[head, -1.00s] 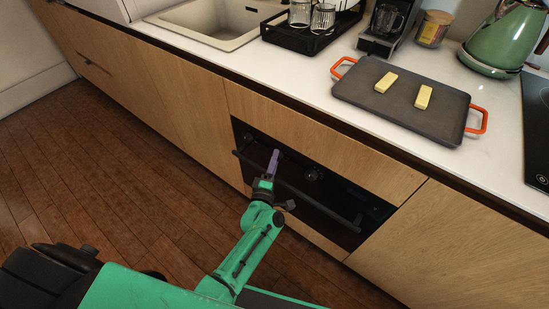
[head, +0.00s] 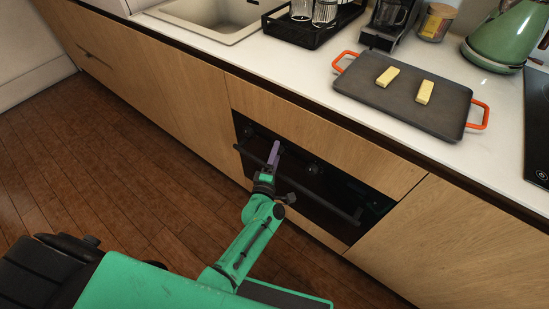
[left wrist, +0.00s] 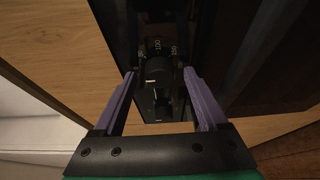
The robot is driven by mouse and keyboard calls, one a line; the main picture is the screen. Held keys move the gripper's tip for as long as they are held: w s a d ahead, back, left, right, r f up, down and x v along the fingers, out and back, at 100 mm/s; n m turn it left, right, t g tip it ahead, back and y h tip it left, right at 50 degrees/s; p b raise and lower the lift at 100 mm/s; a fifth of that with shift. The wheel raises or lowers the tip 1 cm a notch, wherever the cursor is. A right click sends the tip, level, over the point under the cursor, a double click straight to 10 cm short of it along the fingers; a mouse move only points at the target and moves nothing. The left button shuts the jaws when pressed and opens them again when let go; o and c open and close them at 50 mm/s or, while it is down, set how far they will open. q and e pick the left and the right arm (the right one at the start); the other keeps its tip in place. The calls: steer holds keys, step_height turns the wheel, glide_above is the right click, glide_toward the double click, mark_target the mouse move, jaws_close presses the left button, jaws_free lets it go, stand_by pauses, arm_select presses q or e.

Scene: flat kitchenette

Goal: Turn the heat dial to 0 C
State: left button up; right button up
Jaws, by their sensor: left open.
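In the head view a round dark knob (head: 312,169) is on the oven front, right of my left gripper (head: 274,151). My left gripper also shows in the left wrist view (left wrist: 159,74), with purple fingers spread and nothing between them. Contact with the dial cannot be told. My right gripper is not in view.
The oven's bar handle (head: 325,204) runs across its front below the knobs. Wooden cabinet fronts (head: 160,95) flank the oven. On the counter above is a tray (head: 405,105) with orange handles and two yellow blocks. The wooden floor is clear.

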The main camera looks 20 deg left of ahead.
arm_select(q)
steer(key=s, duration=1.4)
steer(key=shift+s+p, duration=0.3)
steer(key=shift+d, duration=0.1)
steer(key=s+a+f+m+g+h+p, duration=0.2)
steer(key=s+f+m+g, duration=0.4)
steer(key=f, duration=0.4)
steer(key=s+a+f+m+g+h+p, duration=0.15)
steer(key=s+f+m+g, duration=0.25)
steer(key=s+f+m, duration=0.5)
steer(key=s+a+f+m+g+y+p, duration=0.1)
steer(key=s+a+f+m+g, duration=0.2)
steer(key=s+a+f, duration=0.1)
steer(key=s+a+f+m+g+y+p, duration=0.1)
steer(key=s+a+f+m+g+y, duration=0.1)
steer(key=s, duration=0.7)
steer(key=a+f+m+g, duration=0.1)
steer(key=a+f+g, duration=0.1)
steer(key=a, duration=0.1)
steer(key=shift+a+f+p, duration=0.25)
steer(key=shift+a+p, duration=0.05)
steer(key=shift+a, duration=0.1)
